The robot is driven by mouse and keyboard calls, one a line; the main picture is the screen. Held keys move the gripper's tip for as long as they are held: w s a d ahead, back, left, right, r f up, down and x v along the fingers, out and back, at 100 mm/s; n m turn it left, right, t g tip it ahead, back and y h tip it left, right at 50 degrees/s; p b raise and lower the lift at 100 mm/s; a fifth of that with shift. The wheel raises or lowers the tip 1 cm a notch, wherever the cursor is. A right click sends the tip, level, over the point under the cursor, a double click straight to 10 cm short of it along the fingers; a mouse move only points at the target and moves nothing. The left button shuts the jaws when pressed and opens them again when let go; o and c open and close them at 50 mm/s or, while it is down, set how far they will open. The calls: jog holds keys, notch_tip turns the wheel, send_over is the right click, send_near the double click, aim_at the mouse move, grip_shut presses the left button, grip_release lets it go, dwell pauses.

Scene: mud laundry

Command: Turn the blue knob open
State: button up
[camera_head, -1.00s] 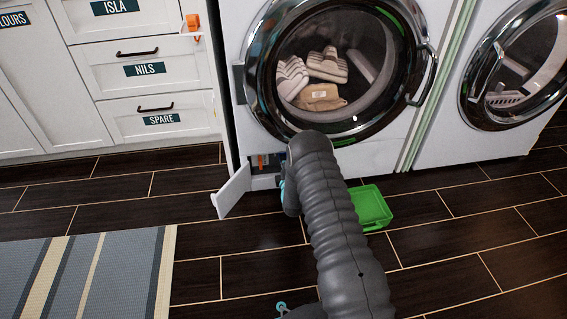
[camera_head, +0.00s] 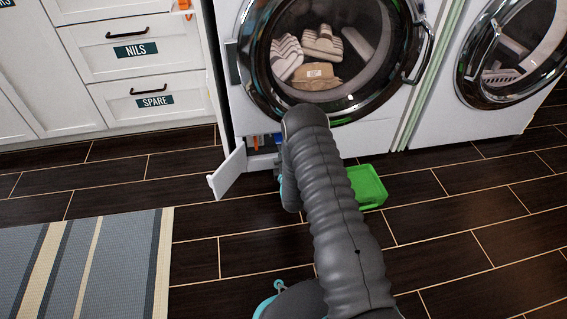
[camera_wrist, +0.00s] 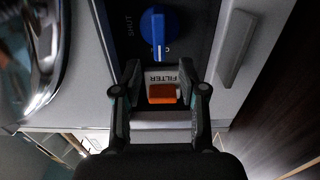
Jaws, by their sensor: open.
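The blue knob (camera_wrist: 158,30) is in the wrist view at top centre, on a dark panel with the word SHUT to its left. Its white pointer line points down toward my gripper. Below it is a white FILTER label over an orange part (camera_wrist: 162,94). My gripper (camera_wrist: 162,72) is open, its two fingers on either side of the FILTER label, with the tips just short of the knob. No contact with the knob shows. In the head view a small bit of blue (camera_head: 278,138) shows in the low compartment of the washer; my arm hides most of it.
The white flap (camera_head: 228,172) of the compartment hangs open at left. The washer (camera_head: 390,105) has its round door shut, with shoes inside. A green tray (camera_head: 368,186) lies on the floor right of my arm. A striped rug (camera_head: 85,265) is at left.

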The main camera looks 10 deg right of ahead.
jog(key=shift+s, duration=2.7)
jog(key=shift+a, duration=0.1)
